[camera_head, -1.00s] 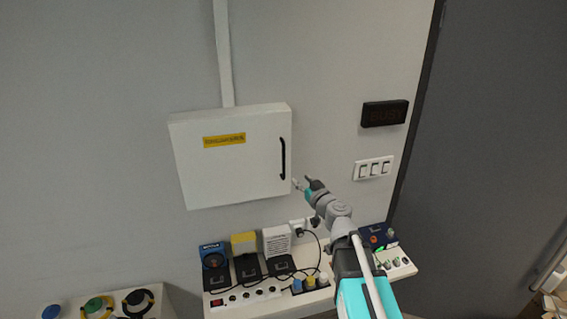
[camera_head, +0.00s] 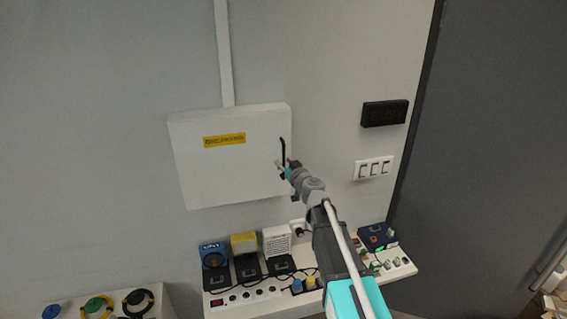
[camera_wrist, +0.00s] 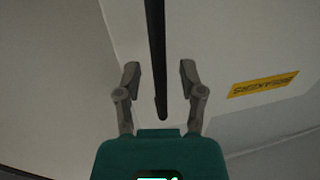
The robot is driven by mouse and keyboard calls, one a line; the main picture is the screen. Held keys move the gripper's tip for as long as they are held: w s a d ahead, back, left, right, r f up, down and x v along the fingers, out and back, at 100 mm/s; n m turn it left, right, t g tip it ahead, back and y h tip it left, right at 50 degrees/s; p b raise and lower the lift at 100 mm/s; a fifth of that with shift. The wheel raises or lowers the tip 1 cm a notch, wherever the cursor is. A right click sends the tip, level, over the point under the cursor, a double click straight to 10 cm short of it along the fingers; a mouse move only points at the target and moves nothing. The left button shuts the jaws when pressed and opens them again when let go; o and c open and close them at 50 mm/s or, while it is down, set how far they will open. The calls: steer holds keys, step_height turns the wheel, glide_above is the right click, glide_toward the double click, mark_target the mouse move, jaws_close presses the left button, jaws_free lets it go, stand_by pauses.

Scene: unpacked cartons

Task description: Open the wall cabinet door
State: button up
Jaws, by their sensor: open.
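The white wall cabinet (camera_head: 225,175) hangs on the grey wall with its door shut and a yellow label (camera_head: 224,140) on its front. Its black vertical handle (camera_head: 282,148) is near the door's right edge. My gripper (camera_head: 284,165) is at the lower part of the handle and partly covers it. In the wrist view my gripper (camera_wrist: 160,78) is open, with one finger on each side of the black handle (camera_wrist: 157,50). Both fingers look apart from the handle. The yellow label also shows in the wrist view (camera_wrist: 263,86).
Below the cabinet a white shelf (camera_head: 240,309) carries several devices, sockets and cables. A white switch panel (camera_head: 373,168) and a black display (camera_head: 385,113) are on the wall to the right. A dark grey door (camera_head: 490,150) stands farther right. The wall left of the cabinet is clear.

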steer(key=shift+w+a, duration=0.15)
steer(key=shift+w, duration=0.2)
jaws_close()
